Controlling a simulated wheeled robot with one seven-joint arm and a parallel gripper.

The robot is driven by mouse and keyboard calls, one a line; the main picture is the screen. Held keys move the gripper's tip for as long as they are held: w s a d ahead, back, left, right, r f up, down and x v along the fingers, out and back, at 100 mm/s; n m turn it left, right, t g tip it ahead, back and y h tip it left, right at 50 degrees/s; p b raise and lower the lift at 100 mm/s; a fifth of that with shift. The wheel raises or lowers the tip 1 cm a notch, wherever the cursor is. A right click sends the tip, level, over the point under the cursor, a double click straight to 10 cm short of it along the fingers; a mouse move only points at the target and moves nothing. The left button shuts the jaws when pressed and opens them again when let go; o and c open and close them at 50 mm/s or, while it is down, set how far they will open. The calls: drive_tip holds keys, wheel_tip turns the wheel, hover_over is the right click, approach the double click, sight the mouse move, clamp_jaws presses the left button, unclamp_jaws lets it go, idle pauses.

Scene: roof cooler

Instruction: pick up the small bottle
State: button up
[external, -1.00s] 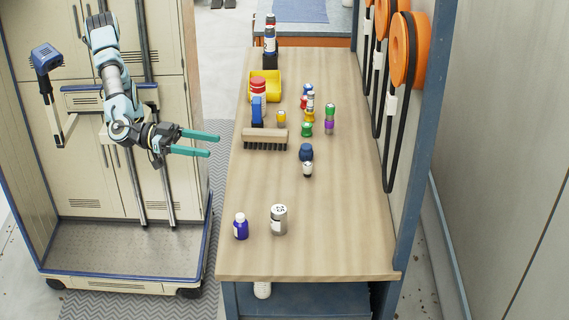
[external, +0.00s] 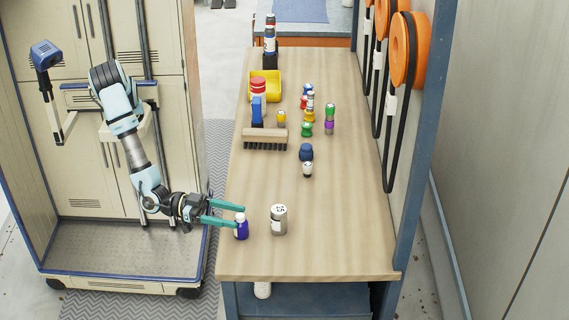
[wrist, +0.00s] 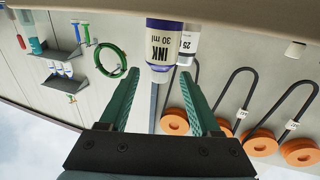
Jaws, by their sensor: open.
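In the wrist view the bottle (wrist: 166,42) shows a white label reading INK 30 ml. My gripper (external: 239,216) is open, its teal fingers pointing right from the table's left side, with their tips at the bottle. In the wrist view the bottle appears just beyond the open fingertips (wrist: 160,76), roughly centred between them. I cannot tell whether a finger touches it. The fingers cover part of the bottle in the external view.
A grey-and-white canister (external: 279,220) stands close to the bottle's right. A dark blue bottle (external: 306,153), a brush (external: 264,138), a yellow bin (external: 270,93) and several small colourful bottles stand farther back. The table's front right is clear.

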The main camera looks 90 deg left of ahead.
sight(244, 219)
drive_tip(key=shift+p+x, duration=0.8)
drive_tip(key=shift+x, duration=2.25)
drive_tip(key=shift+f, duration=0.1)
drive_tip(key=shift+c, duration=0.2)
clamp_jaws()
